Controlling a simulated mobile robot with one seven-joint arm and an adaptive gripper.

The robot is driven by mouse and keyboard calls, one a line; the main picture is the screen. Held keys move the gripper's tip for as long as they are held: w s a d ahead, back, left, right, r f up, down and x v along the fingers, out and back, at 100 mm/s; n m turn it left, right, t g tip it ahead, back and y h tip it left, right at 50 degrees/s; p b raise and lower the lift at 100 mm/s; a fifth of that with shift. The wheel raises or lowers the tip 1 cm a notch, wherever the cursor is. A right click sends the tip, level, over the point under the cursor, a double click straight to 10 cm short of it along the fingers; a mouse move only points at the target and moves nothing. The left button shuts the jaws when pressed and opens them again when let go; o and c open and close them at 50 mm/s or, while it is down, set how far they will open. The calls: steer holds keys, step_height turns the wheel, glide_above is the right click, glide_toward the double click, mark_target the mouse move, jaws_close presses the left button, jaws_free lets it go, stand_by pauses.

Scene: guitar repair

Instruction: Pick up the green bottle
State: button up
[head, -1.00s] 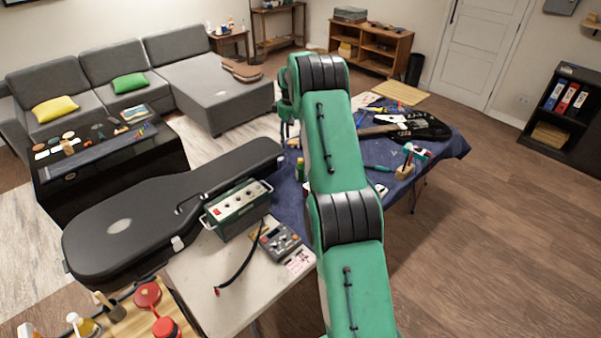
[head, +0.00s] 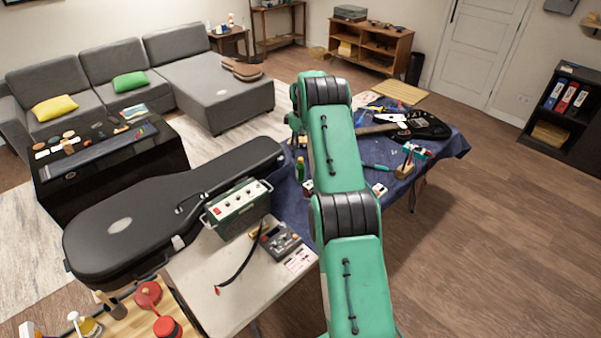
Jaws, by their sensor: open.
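The green bottle (head: 300,170) stands upright on the blue cloth of the work table, just left of my arm. My gripper (head: 298,143) hangs just above the bottle, pointing down. It is open and nothing shows held in it. My arm hides part of the gripper, and the fingers are small in this view. I cannot tell whether the fingertips touch the bottle's top.
A green amplifier box (head: 237,207) and a grey pedal (head: 281,240) sit on the near white table. A black guitar case (head: 120,228) lies to the left. A dark guitar (head: 425,126) and tools lie on the blue cloth (head: 440,150) to the right.

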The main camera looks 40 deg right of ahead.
mark_target(300, 158)
step_height(300, 158, down, 8)
steer(key=shift+r+b, duration=0.1)
steer(key=shift+b, duration=0.2)
stand_by(0.3)
steer(key=shift+s+a+f+b, duration=0.1)
steer(key=shift+f+b, duration=0.05)
steer(key=shift+f, duration=1.15)
steer(key=shift+s+f+b, duration=0.1)
steer(key=shift+f+b, duration=0.05)
steer(key=shift+f, duration=1.1)
steer(key=c, duration=1.4)
steer(key=shift+o, duration=0.2)
steer(key=shift+r+p, duration=0.5)
steer(key=shift+r, duration=4.5)
